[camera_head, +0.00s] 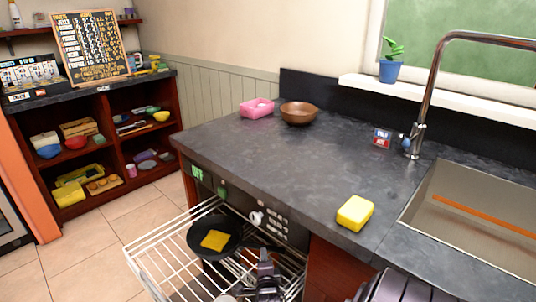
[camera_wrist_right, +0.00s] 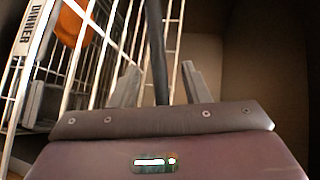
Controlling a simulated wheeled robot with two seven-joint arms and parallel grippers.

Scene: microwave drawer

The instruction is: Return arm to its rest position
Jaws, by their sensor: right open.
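My right gripper (camera_head: 265,274) is low in the head view, at the right part of the pulled-out wire rack (camera_head: 152,262). In the right wrist view its two fingers (camera_wrist_right: 160,80) are spread apart. A dark bar, apparently the pan's handle (camera_wrist_right: 156,45), runs between them; I cannot tell whether they touch it. The black pan (camera_head: 200,238) lies on the rack with a yellow square piece (camera_head: 215,240) in it. My left gripper is not in view.
The dark counter (camera_head: 300,158) above the rack holds a yellow sponge (camera_head: 355,212), a brown bowl (camera_head: 298,113) and a pink item (camera_head: 257,108). A sink (camera_head: 480,215) with a tall faucet is at right. Shelves (camera_head: 95,135) stand at left, with open floor before them.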

